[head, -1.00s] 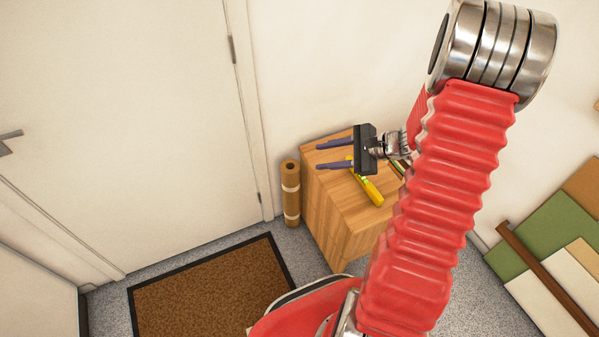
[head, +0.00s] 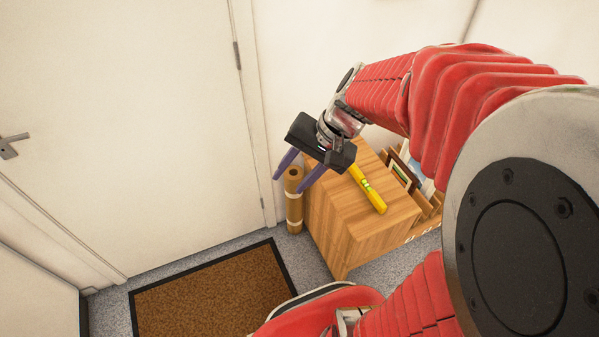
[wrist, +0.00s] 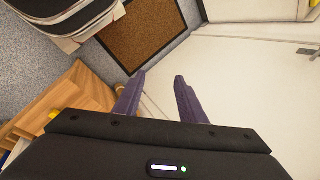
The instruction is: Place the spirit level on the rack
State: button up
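The yellow spirit level (head: 367,190) with green vials lies on top of the wooden cabinet (head: 350,225). Its upper end is close to or behind my gripper in the head view. In the wrist view only a small yellow piece (wrist: 52,114) shows past the gripper body. My gripper (head: 289,184) is open and empty, its two purple fingers apart, pointing down and left beyond the cabinet's left side. Its fingers also show apart in the wrist view (wrist: 160,76). A wooden rack-like holder (head: 427,211) with framed prints stands right of the cabinet, partly hidden by my arm.
A brown roll (head: 294,205) stands upright on the floor against the cabinet's left side. A brown doormat (head: 215,295) lies in front of the white door (head: 130,120). The wall is close behind the cabinet. Much of the cabinet top is bare.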

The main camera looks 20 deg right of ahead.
jog(key=s+a+r+n+t+h, duration=0.1)
jog(key=s+r+n+t+h, duration=0.2)
jog(key=s+r+n+h, duration=0.2)
jog(key=shift+s+a+r+n, duration=0.15)
jog(key=shift+s+r+n, duration=1.35)
jog(key=shift+s+r, duration=0.15)
